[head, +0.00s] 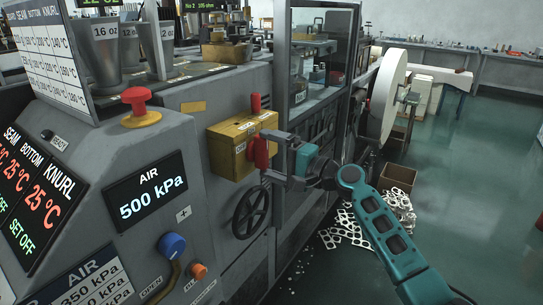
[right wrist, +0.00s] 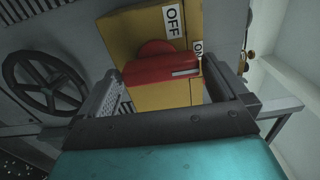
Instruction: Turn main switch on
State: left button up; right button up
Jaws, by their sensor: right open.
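The main switch is a yellow box (head: 228,148) on the grey machine's side, with a red handle (head: 261,152) on its face. In the right wrist view the yellow box (right wrist: 120,38) carries OFF and ON labels, and the red handle (right wrist: 150,70) lies crosswise, its right end close to the partly hidden ON label. My right gripper (head: 272,152) is at the box's face, with the handle between its fingers. In the wrist view the open fingers (right wrist: 162,88) stand on either side of the handle. Contact cannot be told. My left gripper is out of view.
A black handwheel (head: 250,212) is just below the box. A red upright lever (head: 256,104) stands above it. A red emergency button (head: 138,104) and a blue knob (head: 172,245) are on the control panel. A cardboard box (head: 398,178) and scrap lie on the floor.

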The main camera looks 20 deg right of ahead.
jog(key=b+v, duration=0.1)
jog(key=v, duration=1.2)
jog(key=shift+w, duration=0.1)
